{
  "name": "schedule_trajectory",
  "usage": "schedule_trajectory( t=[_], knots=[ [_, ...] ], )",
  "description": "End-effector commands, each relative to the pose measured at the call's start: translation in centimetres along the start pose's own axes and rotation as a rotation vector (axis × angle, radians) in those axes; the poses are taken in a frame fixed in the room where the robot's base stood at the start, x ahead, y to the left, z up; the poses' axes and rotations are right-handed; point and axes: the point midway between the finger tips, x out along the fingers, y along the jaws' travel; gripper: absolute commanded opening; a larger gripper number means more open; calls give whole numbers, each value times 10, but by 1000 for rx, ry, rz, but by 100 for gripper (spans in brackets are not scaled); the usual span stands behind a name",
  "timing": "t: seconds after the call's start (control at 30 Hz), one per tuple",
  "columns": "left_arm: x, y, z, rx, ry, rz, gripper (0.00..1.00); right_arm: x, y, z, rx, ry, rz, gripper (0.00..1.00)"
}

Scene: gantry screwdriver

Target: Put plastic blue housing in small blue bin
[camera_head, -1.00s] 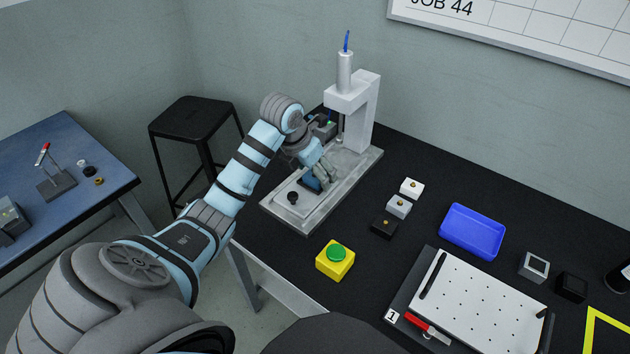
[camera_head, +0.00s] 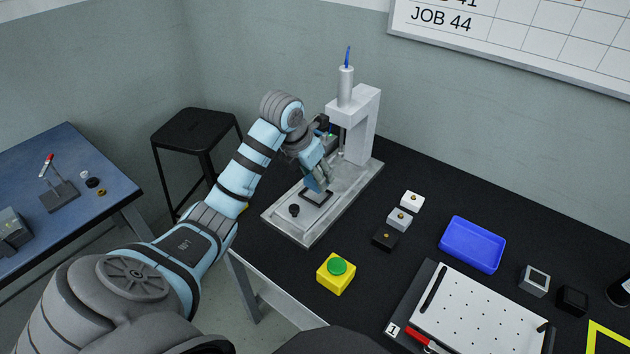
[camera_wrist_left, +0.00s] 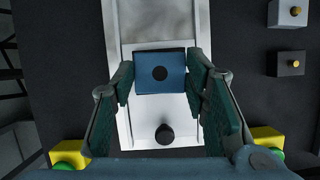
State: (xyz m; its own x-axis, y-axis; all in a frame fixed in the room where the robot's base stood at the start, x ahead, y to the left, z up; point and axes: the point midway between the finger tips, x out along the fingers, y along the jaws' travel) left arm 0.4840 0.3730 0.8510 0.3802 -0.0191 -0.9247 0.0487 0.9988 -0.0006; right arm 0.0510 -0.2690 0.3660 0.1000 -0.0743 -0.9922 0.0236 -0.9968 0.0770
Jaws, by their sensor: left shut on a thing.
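In the head view my left gripper (camera_head: 318,180) is shut on the housing (camera_head: 312,184), just above the dark square nest (camera_head: 318,197) of the screwdriver machine. The fingers partly hide the housing there. The small blue bin (camera_head: 472,245) is an open, empty tray on the black table to the right. My right gripper is not in view.
The gantry screwdriver (camera_head: 361,125) rises right behind my left gripper. Several small blocks (camera_head: 398,219), a yellow box with green button (camera_head: 336,273) and a white perforated board (camera_head: 478,310) lie around the bin. Bare black table separates the blocks from the bin.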

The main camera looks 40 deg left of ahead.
Motion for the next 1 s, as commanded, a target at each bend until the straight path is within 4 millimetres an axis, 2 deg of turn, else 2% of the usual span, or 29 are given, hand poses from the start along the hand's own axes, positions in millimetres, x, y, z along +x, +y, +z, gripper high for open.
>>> schedule_trajectory(
  t=[0.13,0.2,0.3,0.4,0.6,1.0],
  knots=[
    [-56,0,24,0,-8,2,12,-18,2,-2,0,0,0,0],
    [-90,0,38,-1,-6,1,12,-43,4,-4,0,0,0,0],
    [-121,0,50,-1,-2,0,12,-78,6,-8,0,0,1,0],
    [-141,0,58,-1,-2,0,12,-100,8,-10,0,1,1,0],
    [-156,0,65,-1,-2,0,12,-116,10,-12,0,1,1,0],
    [-154,0,64,-1,-2,0,12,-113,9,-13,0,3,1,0]
  ],
)
